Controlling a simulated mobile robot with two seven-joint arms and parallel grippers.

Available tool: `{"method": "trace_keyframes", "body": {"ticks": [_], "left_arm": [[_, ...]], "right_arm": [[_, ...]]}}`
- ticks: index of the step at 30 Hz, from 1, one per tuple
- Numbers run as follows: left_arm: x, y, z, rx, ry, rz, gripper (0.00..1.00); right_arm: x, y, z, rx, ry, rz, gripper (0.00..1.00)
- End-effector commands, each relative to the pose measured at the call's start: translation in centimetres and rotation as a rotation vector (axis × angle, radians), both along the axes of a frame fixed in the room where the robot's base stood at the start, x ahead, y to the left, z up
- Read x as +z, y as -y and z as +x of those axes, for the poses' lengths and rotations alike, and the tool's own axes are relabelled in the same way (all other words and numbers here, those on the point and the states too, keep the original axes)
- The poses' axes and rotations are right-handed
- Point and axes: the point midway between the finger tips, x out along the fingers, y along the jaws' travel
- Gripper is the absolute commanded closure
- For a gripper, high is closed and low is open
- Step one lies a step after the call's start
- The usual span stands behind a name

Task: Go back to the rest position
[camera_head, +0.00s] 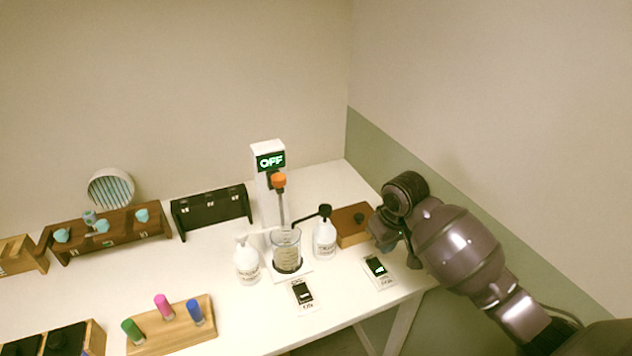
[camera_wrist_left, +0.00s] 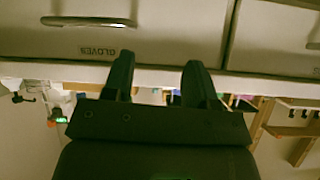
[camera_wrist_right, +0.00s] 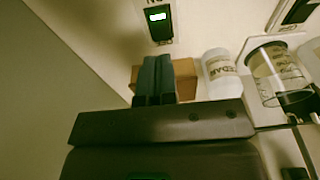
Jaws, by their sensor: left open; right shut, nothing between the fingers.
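My right gripper (camera_wrist_right: 154,78) is shut and empty in the right wrist view. In the head view my right arm comes in from the right. Its gripper (camera_head: 385,238) hangs over the right end of the white table, just right of a brown wooden box (camera_head: 351,232); its fingertips are hard to make out there. My left gripper (camera_wrist_left: 157,72) is open and empty in the left wrist view, in front of white drawers (camera_wrist_left: 190,25), one labelled GLOVES. The left arm is not in the head view.
A glass beaker (camera_head: 286,250) stands below a white device (camera_head: 268,190) with an OFF display. Wooden racks (camera_head: 110,232) and a board with coloured vials (camera_head: 175,328) are at left. A wall (camera_head: 500,110) rises at right.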

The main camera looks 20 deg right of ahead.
Motion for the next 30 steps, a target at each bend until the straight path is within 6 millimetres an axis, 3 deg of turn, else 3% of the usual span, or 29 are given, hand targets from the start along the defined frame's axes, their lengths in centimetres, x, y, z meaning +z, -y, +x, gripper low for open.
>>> {"method": "trace_keyframes", "body": {"ticks": [4,8,13,18,24,30], "left_arm": [[-0.1,0.0,-0.1,0.000,-0.001,0.000,0.48],[-0.1,0.0,-0.1,0.000,-0.002,0.000,0.48],[-0.1,0.0,-0.1,0.000,-0.002,0.000,0.48],[-0.1,0.0,-0.1,0.001,-0.003,-0.001,0.48],[-0.1,0.0,-0.1,0.001,-0.003,-0.001,0.48],[-0.1,0.0,-0.1,0.001,-0.003,-0.001,0.48]], "right_arm": [[-0.3,-0.2,-0.4,0.002,0.000,0.002,1.00],[-2.0,-1.1,-2.7,0.018,0.007,0.007,1.00],[-4.7,-3.0,-8.1,0.041,0.038,0.015,1.00],[-6.0,-4.3,-13.7,0.041,0.078,0.013,1.00],[-5.8,-5.0,-19.7,0.011,0.126,-0.005,1.00],[-4.9,-5.0,-23.4,-0.023,0.155,-0.032,1.00]]}}
